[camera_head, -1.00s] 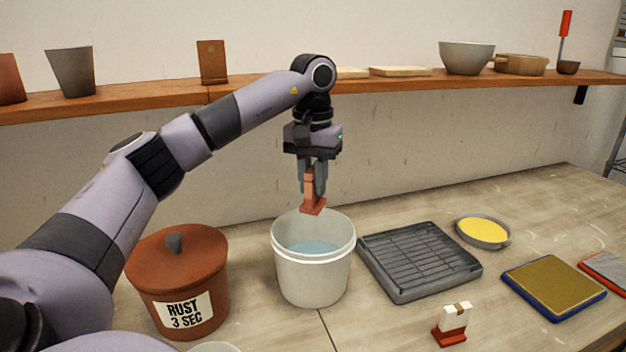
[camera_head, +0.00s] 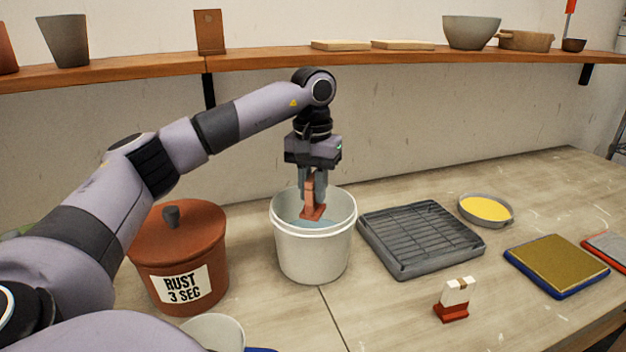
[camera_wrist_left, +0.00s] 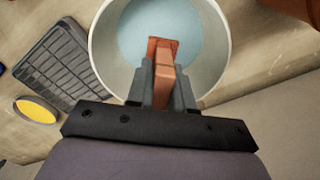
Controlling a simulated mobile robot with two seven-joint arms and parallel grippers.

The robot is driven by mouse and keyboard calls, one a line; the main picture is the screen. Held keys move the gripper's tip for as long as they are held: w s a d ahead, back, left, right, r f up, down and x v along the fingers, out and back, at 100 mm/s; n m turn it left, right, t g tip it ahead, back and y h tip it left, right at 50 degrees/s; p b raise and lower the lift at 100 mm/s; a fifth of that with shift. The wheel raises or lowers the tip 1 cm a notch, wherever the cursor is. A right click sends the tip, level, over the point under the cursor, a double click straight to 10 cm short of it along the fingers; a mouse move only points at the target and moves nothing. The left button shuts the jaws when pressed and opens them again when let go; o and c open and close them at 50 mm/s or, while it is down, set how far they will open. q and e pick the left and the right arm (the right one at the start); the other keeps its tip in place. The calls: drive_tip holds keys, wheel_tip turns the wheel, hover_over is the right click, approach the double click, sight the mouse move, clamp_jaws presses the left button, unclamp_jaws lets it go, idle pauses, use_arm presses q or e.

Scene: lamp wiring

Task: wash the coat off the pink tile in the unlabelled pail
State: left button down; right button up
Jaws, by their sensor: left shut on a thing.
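The unlabelled pail (camera_head: 313,257) is white, open and holds pale blue water (camera_head: 291,221). It also shows from above in the wrist view (camera_wrist_left: 96,48). My left gripper (camera_head: 313,194) points straight down over the pail, shut on a rust-red tile (camera_head: 312,211) with a wider foot at its lower end. No pink shows on this tile. Its lower end is inside the pail's rim, above or at the water; I cannot tell if it touches. The wrist view shows the tile (camera_wrist_left: 163,58) between the fingers, over the water. My right gripper is not in view.
A lidded rust-brown pot (camera_head: 180,255) labelled "RUST 3 SEC" stands left of the pail. A grey rack tray (camera_head: 420,238) lies to its right. A yellow dish (camera_head: 486,208) and gold pad (camera_head: 556,264) lie farther right.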

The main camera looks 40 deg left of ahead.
use_arm(q)
drive_tip(key=shift+f+b, duration=2.65)
drive_tip(key=shift+f, duration=2.95)
wheel_tip(320, 180, up, 9)
drive_tip(key=p, duration=0.8)
wheel_tip(320, 180, up, 2)
drive_tip(key=shift+r+p, duration=0.25)
drive_tip(key=shift+p, duration=0.2)
drive_tip(key=shift+r, duration=2.55)
